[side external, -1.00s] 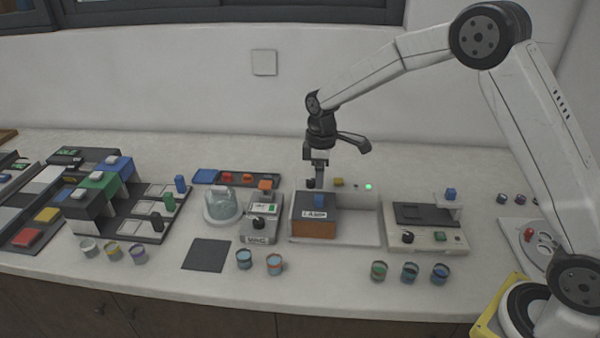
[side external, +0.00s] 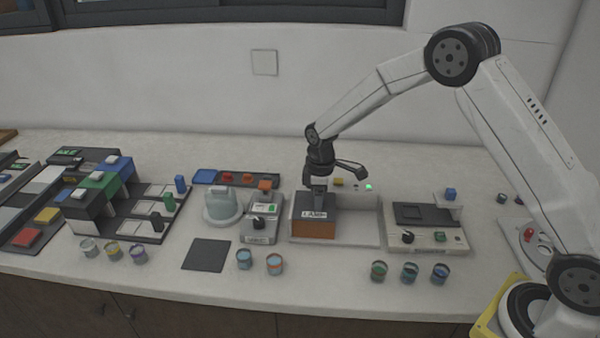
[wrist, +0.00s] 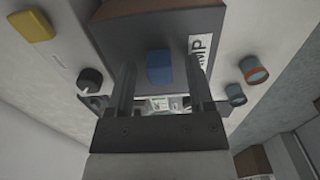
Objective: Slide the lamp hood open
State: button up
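The lamp hood (side external: 314,229) is a dark-topped box with an orange-brown front and a LAMP label, at the left end of its pale tray-like base (side external: 362,232). Its blue block handle (wrist: 159,68) shows in the wrist view, between the two fingers of my gripper (wrist: 161,72). Gaps show on both sides of the handle, so the fingers are open and apart from it. In the side view my gripper (side external: 318,203) points down over the hood top and hides the handle.
A green light (side external: 368,187), a dark knob (wrist: 91,80) and a yellow block (wrist: 32,26) are behind the hood. The press unit (side external: 262,219) stands close on the left, another device (side external: 427,228) on the right. Several cups, including an orange-rimmed one (side external: 274,264), stand in front.

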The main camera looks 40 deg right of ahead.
grip_shut()
dwell(1.3)
